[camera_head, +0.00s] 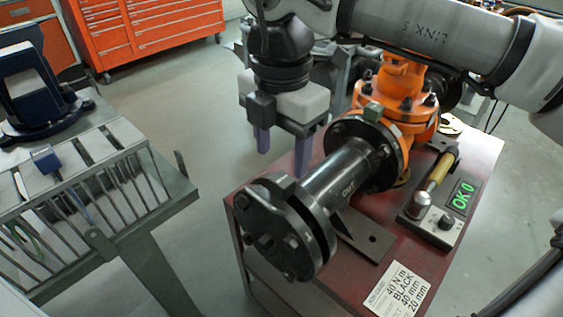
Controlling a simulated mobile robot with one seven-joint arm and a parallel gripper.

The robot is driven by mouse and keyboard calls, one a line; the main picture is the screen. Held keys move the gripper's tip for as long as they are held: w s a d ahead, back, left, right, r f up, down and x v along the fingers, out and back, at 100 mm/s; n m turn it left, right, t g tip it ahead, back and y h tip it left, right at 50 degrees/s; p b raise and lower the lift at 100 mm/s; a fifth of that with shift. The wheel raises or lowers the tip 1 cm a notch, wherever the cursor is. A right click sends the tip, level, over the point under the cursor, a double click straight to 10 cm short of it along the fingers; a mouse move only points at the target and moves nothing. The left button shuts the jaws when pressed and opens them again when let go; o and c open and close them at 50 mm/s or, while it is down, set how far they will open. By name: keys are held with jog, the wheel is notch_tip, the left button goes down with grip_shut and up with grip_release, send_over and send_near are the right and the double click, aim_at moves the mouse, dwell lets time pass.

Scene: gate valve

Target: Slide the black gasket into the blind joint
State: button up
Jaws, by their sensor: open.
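The blind joint is the pair of dark flanges (270,228) at the near end of the black pipe spool (340,178). A narrow gap shows between its bolted end plate and the flange behind. A small grey piece (281,186) sits at the top of this gap; I cannot tell whether it is part of a gasket. I cannot make out the black gasket for certain. My gripper (283,152) points down, open, with nothing seen between its purple-grey fingers. It appears above and behind the blind joint, left of the spool, apart from the joint in the picture.
An orange valve (398,100) joins the spool's far end on a red bench (385,238). A yellow-handled tool (436,176), a box reading "OK 0" (463,196) and a label reading "BLACK" (399,291) are right. A slotted metal rack (170,185) stands left; open floor lies between.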

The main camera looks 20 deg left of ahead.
notch_tip(320, 180, up, 10)
jog(key=p, duration=0.1)
jog(key=shift+f, duration=0.2)
dwell(0.4)
